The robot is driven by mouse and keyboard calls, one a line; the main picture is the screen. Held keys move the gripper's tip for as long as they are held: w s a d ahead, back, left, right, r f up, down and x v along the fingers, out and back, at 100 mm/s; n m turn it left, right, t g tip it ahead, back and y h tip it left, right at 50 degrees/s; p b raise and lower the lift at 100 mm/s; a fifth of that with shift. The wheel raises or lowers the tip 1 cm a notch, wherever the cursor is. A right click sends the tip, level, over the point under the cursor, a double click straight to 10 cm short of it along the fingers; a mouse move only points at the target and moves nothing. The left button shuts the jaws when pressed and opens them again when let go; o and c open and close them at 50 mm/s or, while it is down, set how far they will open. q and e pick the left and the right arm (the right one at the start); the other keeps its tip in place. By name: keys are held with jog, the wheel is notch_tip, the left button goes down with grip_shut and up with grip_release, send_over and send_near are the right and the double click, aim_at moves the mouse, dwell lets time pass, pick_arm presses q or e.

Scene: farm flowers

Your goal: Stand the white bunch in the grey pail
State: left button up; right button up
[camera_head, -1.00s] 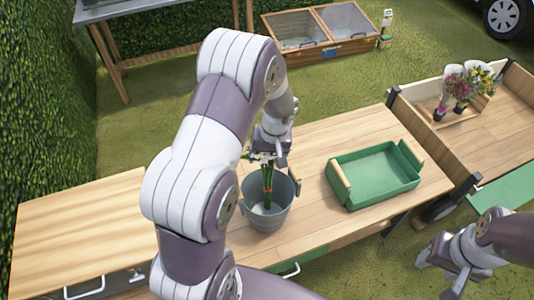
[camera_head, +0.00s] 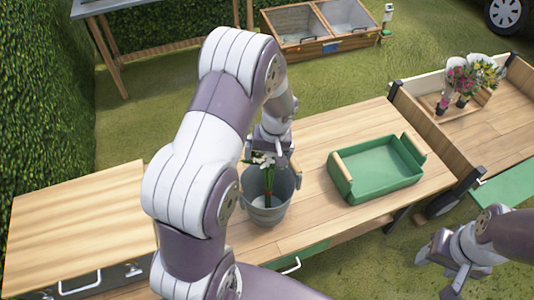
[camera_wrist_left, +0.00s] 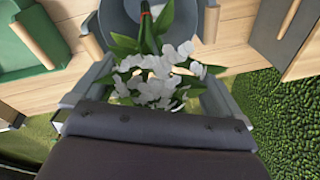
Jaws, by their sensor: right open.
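The white bunch (camera_head: 265,160) has white blossoms, green leaves and green stems. It stands with its stems down inside the grey pail (camera_head: 265,212) on the wooden bench, blossoms near the rim. My left gripper (camera_head: 270,161) is just above the pail, around the blossoms. In the left wrist view the blossoms (camera_wrist_left: 160,80) lie between its widely spread fingers, and the grey pail (camera_wrist_left: 92,45) is beyond them. My right gripper (camera_head: 448,266) is open and empty at the lower right, away from the bench.
A green tray (camera_head: 380,193) with wooden handles stands on the bench right of the pail. A wooden cart (camera_head: 500,120) at the right holds other wrapped flower bunches (camera_head: 466,78). A cold frame (camera_head: 320,42) stands on the grass behind. The bench (camera_head: 75,215) is clear at left.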

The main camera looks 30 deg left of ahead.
pick_arm(q)
notch_tip(320, 180, up, 12)
jog(key=d+b, duration=0.1)
jog(key=d, duration=0.1)
jog(key=shift+r, duration=0.25)
jog(key=shift+s, duration=0.1)
dwell(0.6)
jog(key=s+d+f+m+h, duration=0.1)
jog(key=s+d+f+m, duration=0.1)
jog(key=s, duration=0.5)
jog(key=s+d+f+m+t+h, duration=0.1)
jog(key=s+d+f+m, duration=0.1)
jog(key=s+d+m, duration=0.2)
jog(key=s, duration=0.2)
jog(key=shift+s+f, duration=0.2)
jog(key=shift+s, duration=0.15)
